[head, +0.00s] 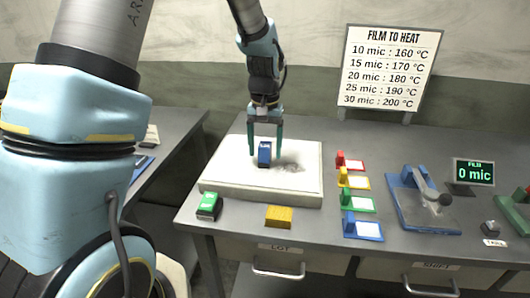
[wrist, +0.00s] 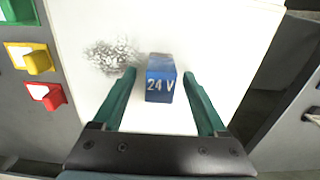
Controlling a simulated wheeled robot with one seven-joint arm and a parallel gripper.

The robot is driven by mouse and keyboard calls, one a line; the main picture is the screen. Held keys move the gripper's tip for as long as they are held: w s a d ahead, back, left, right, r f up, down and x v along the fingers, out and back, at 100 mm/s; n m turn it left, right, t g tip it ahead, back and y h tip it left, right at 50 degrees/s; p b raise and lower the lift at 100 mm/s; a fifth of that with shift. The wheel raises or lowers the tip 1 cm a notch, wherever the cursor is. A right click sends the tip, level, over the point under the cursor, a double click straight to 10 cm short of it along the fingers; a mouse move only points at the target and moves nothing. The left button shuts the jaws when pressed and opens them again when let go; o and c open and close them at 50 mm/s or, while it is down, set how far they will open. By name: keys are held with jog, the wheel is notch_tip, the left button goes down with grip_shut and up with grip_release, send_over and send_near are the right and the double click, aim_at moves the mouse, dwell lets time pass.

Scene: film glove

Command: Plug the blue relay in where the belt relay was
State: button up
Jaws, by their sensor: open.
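A blue relay (head: 264,152), a small block marked "24 V", stands on a white slab (head: 222,178) on the table. It also shows in the wrist view (wrist: 160,84). My gripper (head: 265,152) points down over the slab. Its two green fingers are open, one on each side of the blue relay, and in the wrist view (wrist: 159,76) a gap shows beside the block. A green block (head: 208,205) and a yellow block (head: 279,217) lie near the table's front edge. I cannot tell which spot held the belt relay.
A dark speckled patch (wrist: 113,56) lies on the slab beside the relay. Red, yellow, green and blue card stands (head: 363,229) line up to the right. Beyond them are a blue lever device (head: 423,208) and a display reading "0 mic" (head: 473,172). A heat chart (head: 387,68) stands behind.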

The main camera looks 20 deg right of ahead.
jog(key=shift+c, duration=0.2)
grip_shut()
dwell(0.4)
